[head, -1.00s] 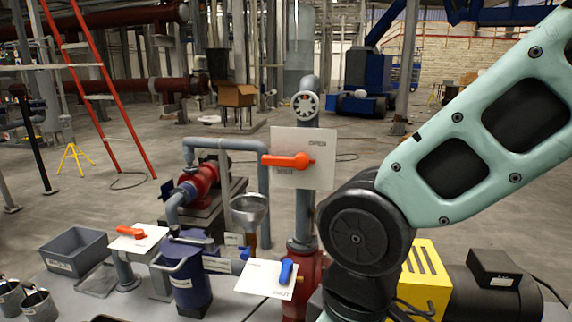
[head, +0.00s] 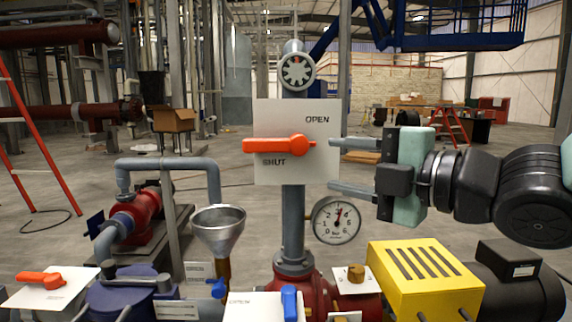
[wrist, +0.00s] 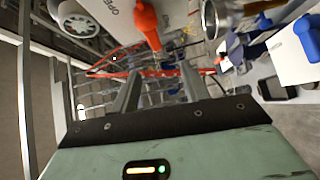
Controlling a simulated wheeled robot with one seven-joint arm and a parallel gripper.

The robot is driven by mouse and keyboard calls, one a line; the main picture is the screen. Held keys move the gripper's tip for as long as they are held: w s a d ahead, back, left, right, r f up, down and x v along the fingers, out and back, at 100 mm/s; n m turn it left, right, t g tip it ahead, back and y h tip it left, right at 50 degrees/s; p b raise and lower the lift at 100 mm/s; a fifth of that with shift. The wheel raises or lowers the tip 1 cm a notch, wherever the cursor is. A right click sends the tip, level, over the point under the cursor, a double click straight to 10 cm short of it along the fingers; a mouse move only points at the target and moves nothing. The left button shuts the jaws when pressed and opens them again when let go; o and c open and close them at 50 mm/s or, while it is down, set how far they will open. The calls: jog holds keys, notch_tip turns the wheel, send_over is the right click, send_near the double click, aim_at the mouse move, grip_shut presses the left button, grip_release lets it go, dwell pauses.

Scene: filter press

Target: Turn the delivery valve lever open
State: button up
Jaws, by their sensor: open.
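An orange lever (head: 275,146) is on a white plate (head: 318,108) marked OPEN at upper right and SHUT at lower left, on the grey upright pipe (head: 293,215). The lever lies level, its handle pointing left from its round hub, just above the word SHUT. It also shows at the top of the wrist view (wrist: 147,22). My gripper (head: 334,166) is open and empty, right of the plate, its two fingers one above the other and pointing left. In the wrist view the fingers (wrist: 160,88) are apart with nothing between them.
A pressure gauge (head: 336,220) sits just below my gripper. A funnel (head: 219,230), a yellow guard (head: 424,280), a second orange lever (head: 40,280) and a blue lever (head: 290,303) stand lower down.

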jog(key=p, duration=0.9)
send_near(269, 147)
jog(key=shift+n, duration=0.3)
jog(key=p+x, duration=0.3)
jog(key=x, duration=0.8)
jog(key=shift+w+a, duration=0.1)
jog(key=shift+w, duration=0.1)
grip_shut()
